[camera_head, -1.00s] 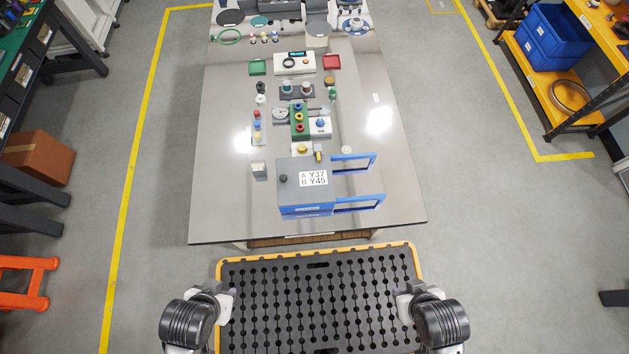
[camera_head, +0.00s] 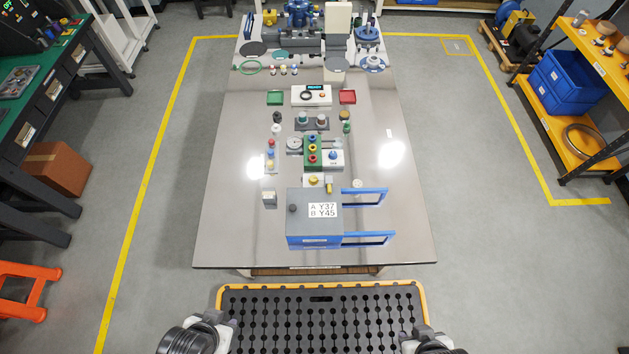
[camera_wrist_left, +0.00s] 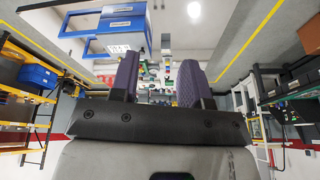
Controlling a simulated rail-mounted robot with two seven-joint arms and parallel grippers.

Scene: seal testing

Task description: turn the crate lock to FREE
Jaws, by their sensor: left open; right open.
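The crate (camera_head: 300,228) is a blue and grey box with a white label reading A Y37, B Y45. It stands near the front edge of the table, with two blue frames on its right side. A small dark knob (camera_head: 293,208) sits on its grey top; I cannot read any lock marking. The crate's blue parts also show at the upper left of the left wrist view (camera_wrist_left: 105,20). My left gripper (camera_head: 235,326) is low in the head view, in front of the table, its purple fingers apart and empty in the left wrist view (camera_wrist_left: 158,80). My right gripper (camera_head: 405,341) is open, partly cut off by the bottom edge.
The table (camera_head: 230,225) has free room left and right of the crate. A black perforated mat (camera_head: 320,315) lies before the table.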

